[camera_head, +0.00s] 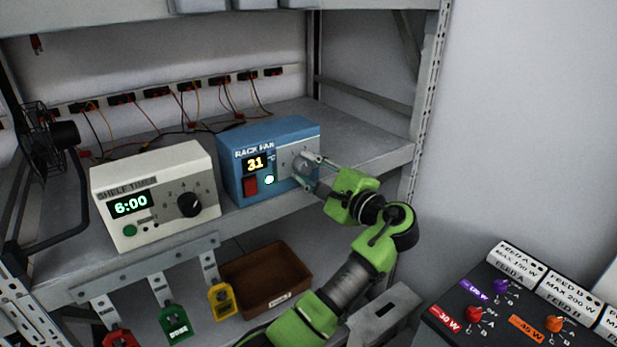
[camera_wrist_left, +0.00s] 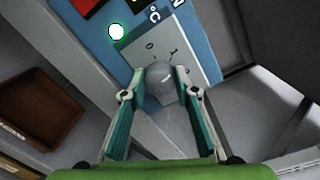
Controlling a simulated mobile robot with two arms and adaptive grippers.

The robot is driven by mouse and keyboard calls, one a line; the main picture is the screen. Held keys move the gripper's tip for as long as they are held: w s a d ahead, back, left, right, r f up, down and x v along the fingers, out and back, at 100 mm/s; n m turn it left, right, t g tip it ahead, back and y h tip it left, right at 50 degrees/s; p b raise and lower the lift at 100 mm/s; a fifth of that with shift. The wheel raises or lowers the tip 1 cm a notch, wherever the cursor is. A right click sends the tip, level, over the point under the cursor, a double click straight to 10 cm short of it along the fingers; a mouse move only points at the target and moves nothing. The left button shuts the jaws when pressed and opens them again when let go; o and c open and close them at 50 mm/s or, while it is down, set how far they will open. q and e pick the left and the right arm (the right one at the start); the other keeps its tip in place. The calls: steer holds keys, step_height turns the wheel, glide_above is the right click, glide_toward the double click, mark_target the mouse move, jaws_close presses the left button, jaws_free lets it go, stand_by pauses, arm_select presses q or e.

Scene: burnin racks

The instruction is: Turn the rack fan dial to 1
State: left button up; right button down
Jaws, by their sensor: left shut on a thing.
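The rack fan box (camera_head: 228,178) is blue and stands on the shelf, its display reading 31. It has a red switch (camera_head: 250,186) and a lit round green-white light (camera_head: 269,180). Its grey dial (camera_head: 303,168) is on the right of the front face, partly hidden by my gripper. My left gripper (camera_head: 306,172) is at the dial. In the left wrist view the fingers of the gripper (camera_wrist_left: 160,88) are on both sides of the round dial (camera_wrist_left: 159,74), shut on it. The digits 0 and 1 show above the dial; its pointer is not clear. My right gripper is not in view.
A white shelf timer (camera_head: 155,195) reading 6:00 stands left of the fan box. A brown bin (camera_head: 267,282) and several coloured tags hang or sit below the shelf edge. A black feed panel (camera_head: 470,290) is at lower right. A small fan (camera_head: 40,130) is at far left.

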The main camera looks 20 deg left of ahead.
arm_select(q)
steer(key=shift+n+b, duration=0.75)
steer(key=shift+n, duration=0.25)
steer(key=shift+a+r, duration=0.1)
steer(key=shift+r, duration=0.05)
steer(key=o, duration=1)
steer(key=shift+o, duration=0.5)
